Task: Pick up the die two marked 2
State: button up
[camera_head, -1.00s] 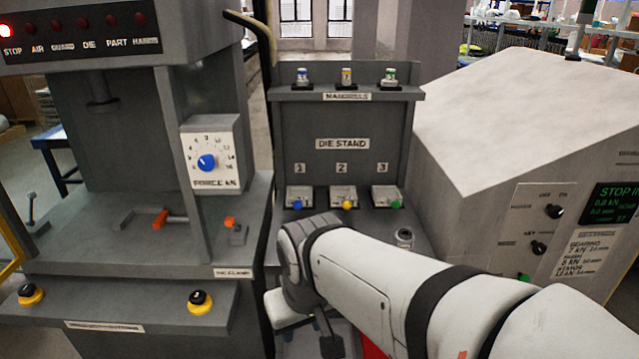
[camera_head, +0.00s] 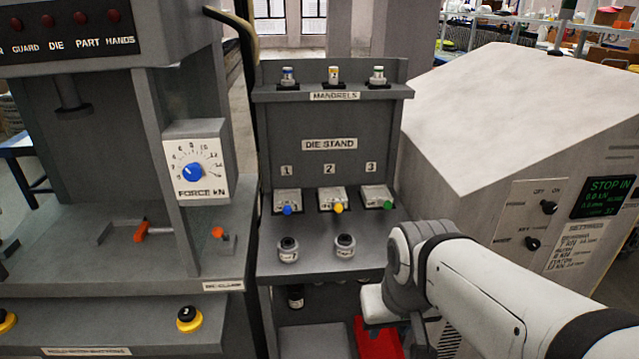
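The die marked 2 (camera_head: 332,199) is a light grey block with a yellow knob, in the middle of the die stand (camera_head: 335,240) under the label 2. The die marked 1 (camera_head: 287,201), with a blue knob, is to its left. The die marked 3 (camera_head: 376,197), with a green knob, is to its right. My gripper (camera_head: 416,334) points down in front of the stand, lower and to the right of the die marked 2, apart from it. My wrist hides most of it, so I cannot tell how far its fingers are spread.
Two small cylindrical parts, left (camera_head: 288,250) and right (camera_head: 345,246), stand on the ledge before the dies. Several mandrels line the top shelf (camera_head: 340,95). A press (camera_head: 150,200) is at left and a sloped console (camera_head: 520,130) at right. A red tray (camera_head: 378,340) lies below.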

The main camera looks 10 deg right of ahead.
aim_at(334, 198)
jog(key=u, duration=0.05)
jog(key=i, duration=1)
jog(key=z, duration=0.05)
